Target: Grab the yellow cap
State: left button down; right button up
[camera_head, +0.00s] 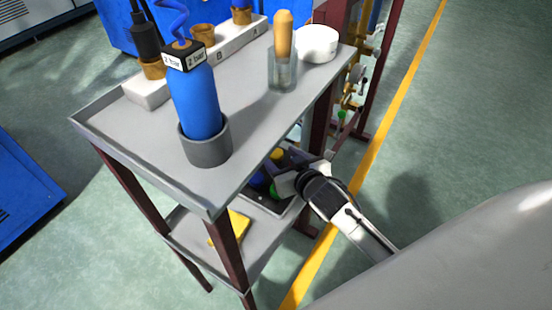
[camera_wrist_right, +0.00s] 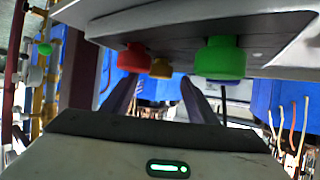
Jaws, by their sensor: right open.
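The yellow cap (camera_head: 277,154) is on the lower level of the grey cart, partly hidden by the top shelf and my right gripper. In the right wrist view, which appears upside down, the yellow cap (camera_wrist_right: 161,68) is beyond my right gripper's fingertips, between them in the picture. A red cap (camera_wrist_right: 133,58) and a larger green cap (camera_wrist_right: 220,58) flank it nearer the camera. My right gripper (camera_wrist_right: 160,88) is open, with nothing between its fingers. In the head view the right gripper (camera_head: 285,177) is under the top shelf's edge. My left gripper is out of view.
The top shelf (camera_head: 130,130) lies above the caps. It bears a blue bottle (camera_head: 195,100) in a grey holder, a glass (camera_head: 283,75) with a wooden-handled tool and a white container (camera_head: 318,43). A blue cap (camera_head: 258,181) and a yellow item (camera_head: 232,228) are below.

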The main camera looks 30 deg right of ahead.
jog(key=shift+w+f, duration=0.2)
jog(key=shift+w, duration=0.3)
jog(key=c, duration=1.1)
jog(key=shift+r, duration=0.1)
